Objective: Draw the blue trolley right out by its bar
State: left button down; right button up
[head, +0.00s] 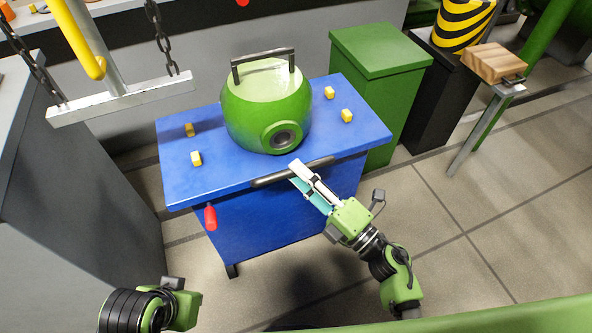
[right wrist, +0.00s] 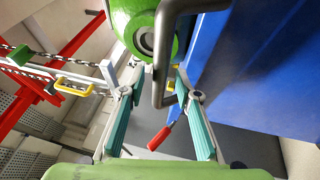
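The blue trolley (head: 260,218) stands on the floor in the middle of the head view. Its dark bar (head: 268,181) runs along the near top edge. A green round casing (head: 250,108) with a black handle and a round port sits on its top. My right gripper (head: 296,174) is at the right part of the bar. In the right wrist view the bar (right wrist: 160,85) passes between its two spread fingers, with gaps visible beside it. My left gripper's body (head: 185,310) is at the lower left, away from the trolley; its fingers are hidden.
Small yellow blocks (head: 196,158) lie on the trolley top. A red handle (head: 210,217) sticks out at its front left. A green cabinet (head: 378,90) stands close behind right, a grey cabinet (head: 75,190) at left. A chained metal beam (head: 120,102) hangs at upper left. Floor at right is clear.

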jog(key=v, duration=1)
jog(key=shift+s, duration=0.2)
jog(key=shift+d, duration=0.1)
